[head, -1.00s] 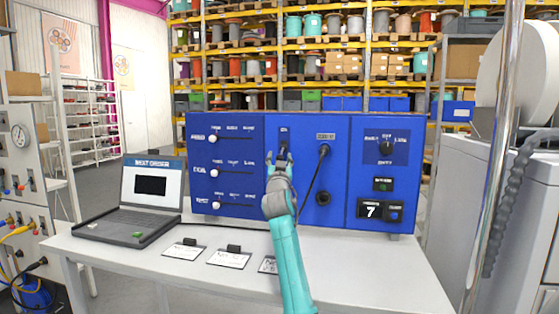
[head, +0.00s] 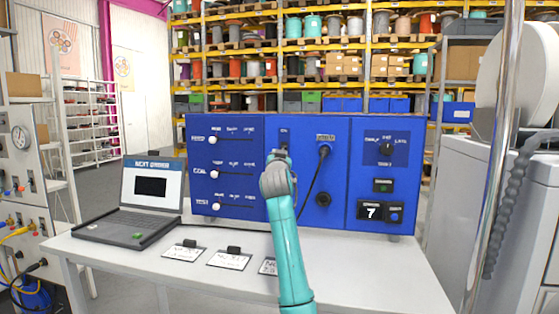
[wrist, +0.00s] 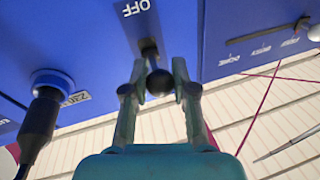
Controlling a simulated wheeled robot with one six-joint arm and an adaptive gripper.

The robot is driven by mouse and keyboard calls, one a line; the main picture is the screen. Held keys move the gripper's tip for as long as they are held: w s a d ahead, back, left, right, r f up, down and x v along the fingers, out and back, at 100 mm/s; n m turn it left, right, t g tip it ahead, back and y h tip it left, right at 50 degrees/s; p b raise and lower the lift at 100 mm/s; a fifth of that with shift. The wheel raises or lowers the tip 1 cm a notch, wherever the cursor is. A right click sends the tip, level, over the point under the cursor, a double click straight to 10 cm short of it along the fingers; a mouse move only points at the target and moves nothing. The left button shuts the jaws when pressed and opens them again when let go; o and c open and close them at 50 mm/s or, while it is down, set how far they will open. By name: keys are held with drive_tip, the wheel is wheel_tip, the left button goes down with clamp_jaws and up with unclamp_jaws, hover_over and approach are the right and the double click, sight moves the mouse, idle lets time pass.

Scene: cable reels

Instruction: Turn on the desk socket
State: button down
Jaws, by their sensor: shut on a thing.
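The blue desk panel (head: 342,200) stands upright on the white table. Near its top middle is a lever with a round black knob (wrist: 160,83) in a short slot. The word OFF is printed beyond the slot in the wrist view, with the knob at the slot's end away from it. My gripper (wrist: 158,75) has its two teal fingers shut around the knob. In the head view my gripper (head: 278,155) hides the lever. A black plug (head: 323,153) with a cable sits in the socket to its right; this plug also shows in the wrist view (wrist: 42,118).
Slider knobs (head: 214,173) line the panel's left part, and a dial (head: 387,148) and a 7 display (head: 371,211) are at its right. A laptop (head: 135,205) stands left. Several cards (head: 229,259) lie in front. The plug's cable hangs near my gripper.

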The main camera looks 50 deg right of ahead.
wheel_tip(320, 180, up, 3)
drive_tip(key=g+y, duration=0.1)
drive_tip(key=y, duration=0.1)
drive_tip(key=shift+a+f+m+g+y, duration=0.1)
drive_tip(key=shift+f+m+g+y, duration=0.1)
drive_tip(key=shift+m+g+y, duration=0.2)
drive_tip(key=shift+w+d+r+m+g+y, duration=0.15)
drive_tip(key=shift+r+g+y, duration=0.3)
drive_tip(key=shift+y, duration=0.35)
drive_tip(key=shift+s+d+r+m+g+y, duration=0.15)
drive_tip(key=shift+r+g+y, duration=0.25)
drive_tip(key=shift+y, duration=0.4)
drive_tip(key=shift+w+r, duration=0.1)
drive_tip(key=c, duration=0.9)
unclamp_jaws()
drive_tip(key=v, duration=1.2)
drive_tip(key=shift+w+d, duration=0.1)
